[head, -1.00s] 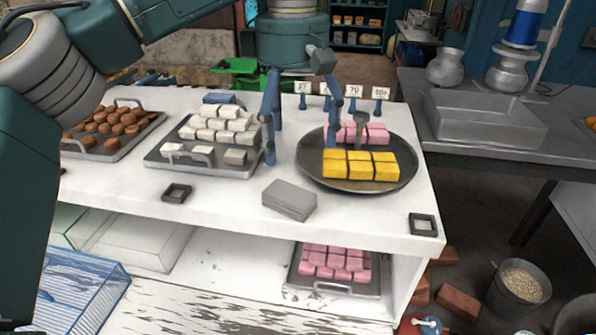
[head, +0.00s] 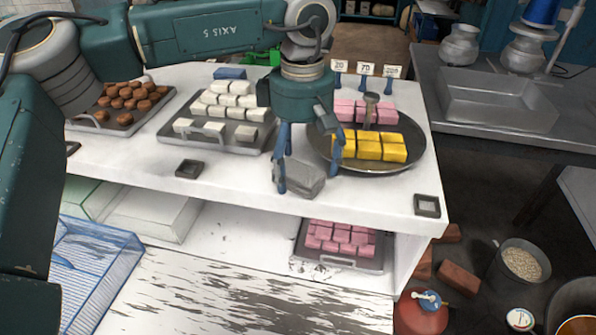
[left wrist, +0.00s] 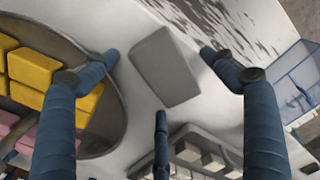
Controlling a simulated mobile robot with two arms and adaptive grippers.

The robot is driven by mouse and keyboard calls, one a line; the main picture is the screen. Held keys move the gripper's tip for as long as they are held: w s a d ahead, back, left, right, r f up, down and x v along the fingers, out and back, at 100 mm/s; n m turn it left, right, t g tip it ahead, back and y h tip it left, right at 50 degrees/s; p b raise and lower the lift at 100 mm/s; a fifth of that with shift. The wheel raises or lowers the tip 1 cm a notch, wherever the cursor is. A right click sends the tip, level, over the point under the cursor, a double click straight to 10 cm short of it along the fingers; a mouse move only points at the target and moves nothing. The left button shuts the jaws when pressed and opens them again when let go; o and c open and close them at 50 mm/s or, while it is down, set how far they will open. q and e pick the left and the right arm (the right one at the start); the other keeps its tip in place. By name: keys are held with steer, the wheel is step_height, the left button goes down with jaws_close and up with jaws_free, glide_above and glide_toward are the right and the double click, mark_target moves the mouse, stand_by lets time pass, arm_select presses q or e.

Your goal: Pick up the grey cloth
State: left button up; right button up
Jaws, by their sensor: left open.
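The grey cloth (head: 302,177) is a folded block lying on the white counter near its front edge. In the left wrist view the cloth (left wrist: 165,68) lies in the space between the spread blue fingers. My left gripper (head: 306,180) is open and points down over the cloth, with one finger at its left side and another at its right. In the left wrist view the left gripper (left wrist: 160,55) shows its fingers apart, with a gap to the cloth on both sides. I cannot tell how high the fingertips are above the counter. My right gripper is not in view.
A round dark pan (head: 371,160) with yellow and pink sweets stands close to the right. A tray (head: 239,149) of white sweets is to the left, and a tray (head: 112,128) of brown sweets is farther left. A small dark square frame (head: 427,206) lies at the front right corner.

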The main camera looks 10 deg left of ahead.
arm_select(q)
steer(key=shift+f, duration=0.1)
steer(key=c, duration=1.3)
steer(key=shift+o, duration=0.2)
steer(key=shift+w+d+r, duration=0.1)
steer(key=shift+r, duration=0.1)
step_height(320, 180, up, 12)
steer(key=b, duration=0.2)
step_height(320, 180, up, 8)
steer(key=p, duration=0.1)
glide_above(303, 167)
steer(key=shift+f, duration=0.1)
